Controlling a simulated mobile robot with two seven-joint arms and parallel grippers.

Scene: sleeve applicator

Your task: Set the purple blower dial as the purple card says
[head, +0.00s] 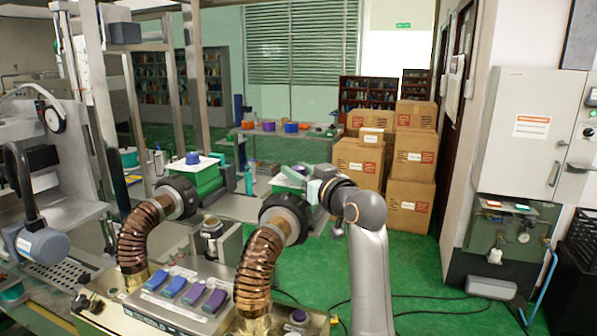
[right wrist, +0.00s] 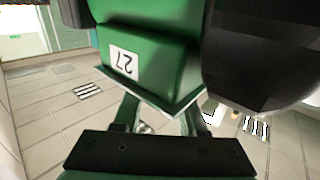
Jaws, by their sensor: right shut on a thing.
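The right-hand blower is a green box (head: 285,186) behind a thick black ring and a ribbed copper hose. A small part of a purple dial (head: 300,168) shows on its top beside my right gripper (head: 309,180). In the right wrist view the green box (right wrist: 150,62) fills the upper middle, with an upside-down label "27". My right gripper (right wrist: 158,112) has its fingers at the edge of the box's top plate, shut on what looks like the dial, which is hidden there. I cannot pick out the purple card or read any setting. My left gripper is out of view.
A second blower with a blue-purple dial (head: 192,158) stands to the left. A front panel (head: 165,312) carries several blue to purple blocks. Stacked cartons (head: 385,165) stand behind my right arm. A grey cabinet (head: 520,130) is at right. Green floor between is clear apart from cables.

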